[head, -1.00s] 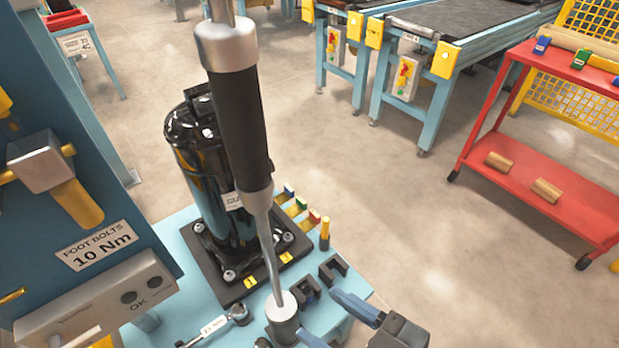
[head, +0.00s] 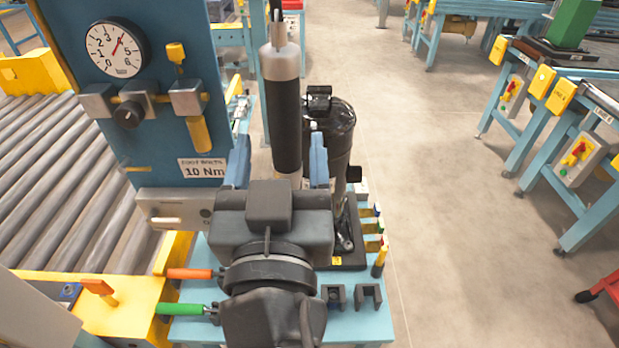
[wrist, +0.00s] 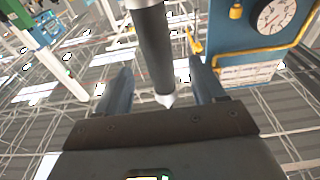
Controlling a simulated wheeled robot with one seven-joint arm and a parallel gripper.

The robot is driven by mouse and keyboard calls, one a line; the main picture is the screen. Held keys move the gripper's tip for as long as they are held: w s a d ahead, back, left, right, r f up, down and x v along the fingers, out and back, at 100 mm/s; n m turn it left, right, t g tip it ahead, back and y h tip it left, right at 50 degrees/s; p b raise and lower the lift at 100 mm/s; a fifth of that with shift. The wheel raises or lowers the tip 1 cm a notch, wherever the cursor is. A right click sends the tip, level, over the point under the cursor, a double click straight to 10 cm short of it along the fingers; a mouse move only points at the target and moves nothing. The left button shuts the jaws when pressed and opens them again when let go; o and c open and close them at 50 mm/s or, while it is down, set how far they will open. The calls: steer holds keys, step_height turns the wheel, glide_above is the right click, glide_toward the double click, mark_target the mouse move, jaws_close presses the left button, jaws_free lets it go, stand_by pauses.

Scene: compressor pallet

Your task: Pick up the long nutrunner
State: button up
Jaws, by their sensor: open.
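The long nutrunner (head: 286,125) is a tall upright tool with a black grip and silver collars, left of the black compressor (head: 339,140) in the head view. My gripper (head: 278,165) is open, with its blue fingers on either side of the lower end of the black grip. In the wrist view the nutrunner (wrist: 155,50) stands between the two open fingers (wrist: 165,88), with a visible gap to each. The nutrunner's lower shaft and tip are hidden behind my gripper in the head view.
A blue panel (head: 160,60) with a gauge (head: 117,47) and a "10 Nm" label stands close on the left. Orange (head: 190,274) and green (head: 180,309) handled tools lie on the light-blue table (head: 370,325). A roller conveyor (head: 60,180) lies further left. Open floor is at right.

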mark_target(283, 123)
steer(key=shift+w+r, duration=0.25)
steer(key=shift+r, duration=0.05)
steer(key=w+p, duration=0.1)
steer(key=w, duration=0.1)
steer(key=w+r+p, duration=0.1)
steer(key=w, duration=0.1)
steer(key=w+p, duration=0.1)
steer(key=shift+w+d+r, duration=0.25)
steer(key=shift+w, duration=0.15)
steer(key=shift+w+f, duration=0.1)
steer(key=shift+w, duration=0.55)
steer(key=shift+c, duration=0.3)
jaws_close()
